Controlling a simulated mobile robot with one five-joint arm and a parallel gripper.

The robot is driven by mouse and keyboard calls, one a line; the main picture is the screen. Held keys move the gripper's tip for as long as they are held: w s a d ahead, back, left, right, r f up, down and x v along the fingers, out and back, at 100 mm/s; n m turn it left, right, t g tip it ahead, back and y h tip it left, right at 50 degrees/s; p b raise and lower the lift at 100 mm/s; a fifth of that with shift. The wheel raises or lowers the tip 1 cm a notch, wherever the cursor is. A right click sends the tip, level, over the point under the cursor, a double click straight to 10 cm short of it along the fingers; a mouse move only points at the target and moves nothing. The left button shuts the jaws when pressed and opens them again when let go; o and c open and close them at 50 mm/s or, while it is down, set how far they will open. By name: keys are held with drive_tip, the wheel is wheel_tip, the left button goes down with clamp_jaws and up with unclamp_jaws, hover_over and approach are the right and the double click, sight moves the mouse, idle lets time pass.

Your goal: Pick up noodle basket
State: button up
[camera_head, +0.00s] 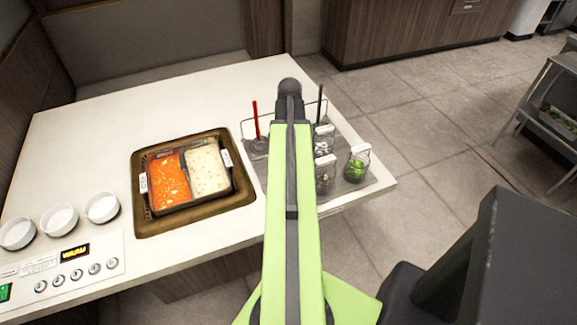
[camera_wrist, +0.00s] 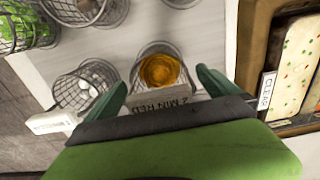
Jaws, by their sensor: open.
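In the wrist view my gripper (camera_wrist: 160,79) is open, its two dark green fingers spread apart. A round wire basket with amber contents (camera_wrist: 160,68) shows between and just beyond the fingertips. Its tag (camera_wrist: 165,103) reads "2 MIN RED". I cannot tell how far below the fingers it is, and nothing is seen held. A wire basket with white pieces (camera_wrist: 85,84) stands left of the left finger. In the head view my arm hides the gripper and part of the basket group; a basket (camera_head: 325,176) shows right of the arm.
A basket with green contents (camera_head: 357,166) stands near the counter's right edge. A two-part pot with red broth (camera_head: 169,180) and pale broth (camera_head: 207,168) sits left of my arm. White bowls (camera_head: 60,219) are at the far left. The counter's back left is clear.

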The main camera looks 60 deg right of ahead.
drive_tip(key=c, duration=1.6)
drive_tip(key=shift+p, duration=0.3)
wheel_tip(320, 180, up, 10)
drive_tip(key=p, duration=1)
drive_tip(key=shift+r, duration=0.1)
